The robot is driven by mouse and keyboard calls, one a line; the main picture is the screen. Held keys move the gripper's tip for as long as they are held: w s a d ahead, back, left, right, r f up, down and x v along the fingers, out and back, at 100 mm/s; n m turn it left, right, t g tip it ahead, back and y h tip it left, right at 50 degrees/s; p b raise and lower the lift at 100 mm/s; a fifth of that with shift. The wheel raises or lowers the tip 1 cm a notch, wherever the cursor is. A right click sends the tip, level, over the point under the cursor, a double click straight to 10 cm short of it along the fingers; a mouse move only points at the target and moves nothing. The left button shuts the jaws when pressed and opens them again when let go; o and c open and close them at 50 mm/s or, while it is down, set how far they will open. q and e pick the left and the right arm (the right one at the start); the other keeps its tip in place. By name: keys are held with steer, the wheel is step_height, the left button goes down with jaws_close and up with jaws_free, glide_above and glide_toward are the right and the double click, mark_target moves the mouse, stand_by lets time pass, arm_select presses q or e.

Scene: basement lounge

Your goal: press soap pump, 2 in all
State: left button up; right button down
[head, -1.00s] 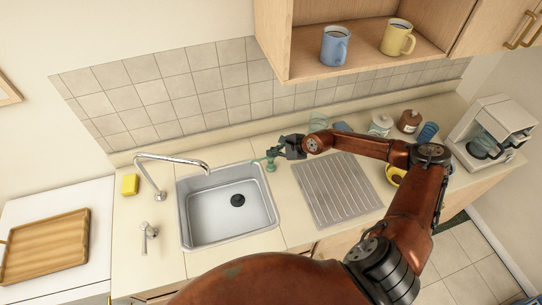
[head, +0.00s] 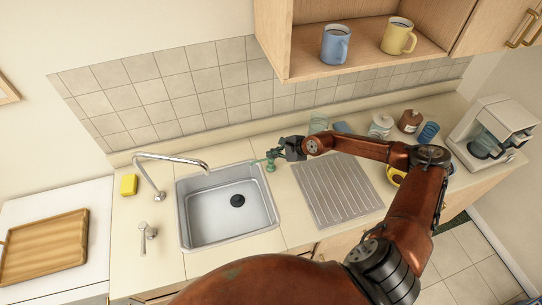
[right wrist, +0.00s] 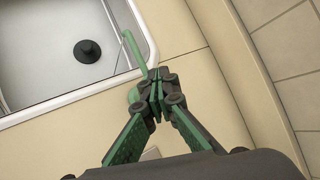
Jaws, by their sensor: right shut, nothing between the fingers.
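The green soap pump (head: 271,166) stands on the counter at the right rim of the sink, its thin spout pointing left over the basin. My right gripper (head: 278,153) is shut and empty, at the top of the pump. In the right wrist view the shut fingertips (right wrist: 156,90) overlap the pump head, and the green spout (right wrist: 133,48) reaches out over the sink edge. Most of the pump body is hidden behind the fingers there, so I cannot tell how far the head is pressed down. My left gripper is not in view.
The sink (head: 232,212) lies left of the pump, with a curved faucet (head: 172,158) and a yellow sponge (head: 129,184) beyond. A ribbed drainboard (head: 338,190) lies under my right arm. A glass (head: 318,123) stands behind the gripper. The upper shelf holds two mugs.

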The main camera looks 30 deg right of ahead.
steer(key=shift+f, duration=0.4)
steer(key=shift+r, duration=0.15)
stand_by(0.4)
steer(key=shift+r+p, duration=0.7)
steer(key=shift+r, duration=0.6)
step_height(320, 180, up, 5)
steer(key=p, duration=0.2)
steer(key=shift+p, duration=0.4)
